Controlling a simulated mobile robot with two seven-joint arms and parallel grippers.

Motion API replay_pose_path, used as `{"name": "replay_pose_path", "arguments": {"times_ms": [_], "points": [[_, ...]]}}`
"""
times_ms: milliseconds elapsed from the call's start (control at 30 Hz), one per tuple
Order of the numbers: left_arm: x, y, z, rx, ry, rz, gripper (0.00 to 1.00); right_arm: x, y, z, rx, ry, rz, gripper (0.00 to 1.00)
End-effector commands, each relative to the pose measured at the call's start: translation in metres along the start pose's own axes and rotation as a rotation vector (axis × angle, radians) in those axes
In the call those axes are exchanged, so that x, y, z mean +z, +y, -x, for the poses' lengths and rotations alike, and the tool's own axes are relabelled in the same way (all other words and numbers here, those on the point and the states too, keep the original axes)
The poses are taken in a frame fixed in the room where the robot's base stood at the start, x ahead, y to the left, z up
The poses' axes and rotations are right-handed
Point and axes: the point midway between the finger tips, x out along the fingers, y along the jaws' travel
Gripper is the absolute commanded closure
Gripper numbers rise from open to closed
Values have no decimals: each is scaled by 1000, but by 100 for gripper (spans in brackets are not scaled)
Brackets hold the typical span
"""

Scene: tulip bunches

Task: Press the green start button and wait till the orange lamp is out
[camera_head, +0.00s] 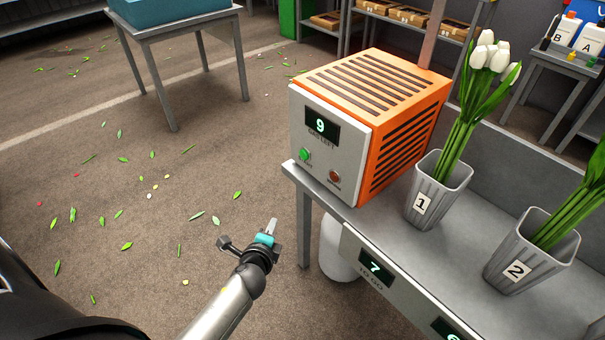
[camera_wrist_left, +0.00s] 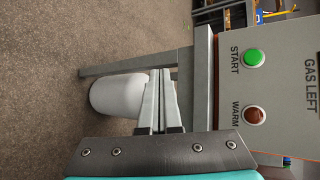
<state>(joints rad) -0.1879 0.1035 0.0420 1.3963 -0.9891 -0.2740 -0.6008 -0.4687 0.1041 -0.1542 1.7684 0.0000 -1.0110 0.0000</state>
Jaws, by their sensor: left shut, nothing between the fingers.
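The orange machine (camera_head: 395,90) stands on the left end of the grey bench. Its pale front panel has a display reading 9, a green start button (camera_head: 305,154) and below it, to the right, a dark reddish-orange lamp (camera_head: 334,177) that looks unlit. In the left wrist view the green button (camera_wrist_left: 254,58) is marked START and the lamp (camera_wrist_left: 254,115) is marked WARM. My left gripper (camera_head: 272,226) is shut and empty, in front of and below the panel, apart from it. Its closed fingers (camera_wrist_left: 160,100) also show in the wrist view. My right gripper is not in view.
The grey bench (camera_head: 340,208) carries bucket 1 (camera_head: 421,204) with white tulips and bucket 2 (camera_head: 517,271) with green stems. A white bin (camera_head: 338,250) stands under the bench. A small table (camera_head: 165,40) stands at the back left. The leaf-strewn floor on the left is open.

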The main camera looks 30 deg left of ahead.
Motion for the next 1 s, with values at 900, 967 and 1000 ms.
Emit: {"name": "replay_pose_path", "arguments": {"times_ms": [900,967,1000], "points": [[47,-111,-13,-324,-244,-446,100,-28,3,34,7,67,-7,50],[44,-113,-16,-324,-244,-445,100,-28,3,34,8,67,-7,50],[42,-115,-19,-325,-244,-445,100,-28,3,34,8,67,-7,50]]}}
